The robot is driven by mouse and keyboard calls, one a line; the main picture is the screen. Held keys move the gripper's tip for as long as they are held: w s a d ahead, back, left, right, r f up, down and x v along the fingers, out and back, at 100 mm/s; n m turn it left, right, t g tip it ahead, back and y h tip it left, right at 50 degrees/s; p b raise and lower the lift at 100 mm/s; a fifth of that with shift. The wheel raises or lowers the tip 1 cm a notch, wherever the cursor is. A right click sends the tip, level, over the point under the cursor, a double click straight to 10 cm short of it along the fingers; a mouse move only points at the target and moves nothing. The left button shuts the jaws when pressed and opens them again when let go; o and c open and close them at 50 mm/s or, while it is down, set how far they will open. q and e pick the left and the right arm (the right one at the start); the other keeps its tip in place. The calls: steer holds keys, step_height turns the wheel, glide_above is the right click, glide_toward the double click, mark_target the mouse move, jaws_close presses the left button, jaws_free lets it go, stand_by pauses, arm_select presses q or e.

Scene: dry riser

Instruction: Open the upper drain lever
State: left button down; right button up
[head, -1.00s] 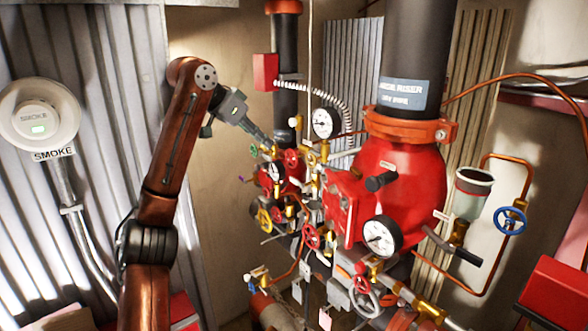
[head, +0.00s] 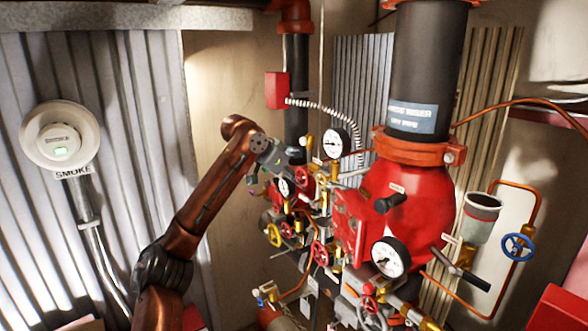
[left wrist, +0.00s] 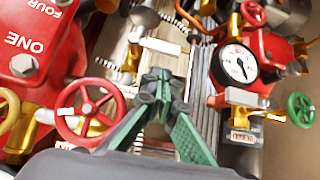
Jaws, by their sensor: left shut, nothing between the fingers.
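My left gripper (head: 297,157) reaches in from the left to the upper part of the valve cluster, below the black pipe. In the left wrist view its green fingers (left wrist: 160,85) are together with nothing between them. Just beyond the fingertips are a brass fitting (left wrist: 131,58) and a pale tag or bar (left wrist: 160,45). I cannot tell which part is the upper drain lever, or whether the fingers touch anything. My right gripper is not in view.
Close around the gripper are a red handwheel (left wrist: 90,112), a red box marked ONE and FOUR (left wrist: 38,40), a gauge (left wrist: 238,64) and a green handwheel (left wrist: 300,108). The big red riser body (head: 405,215) stands to the right.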

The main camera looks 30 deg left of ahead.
arm_select(q)
step_height(320, 180, down, 2)
steer(key=shift+s+a+f, duration=0.1)
steer(key=shift+s, duration=0.05)
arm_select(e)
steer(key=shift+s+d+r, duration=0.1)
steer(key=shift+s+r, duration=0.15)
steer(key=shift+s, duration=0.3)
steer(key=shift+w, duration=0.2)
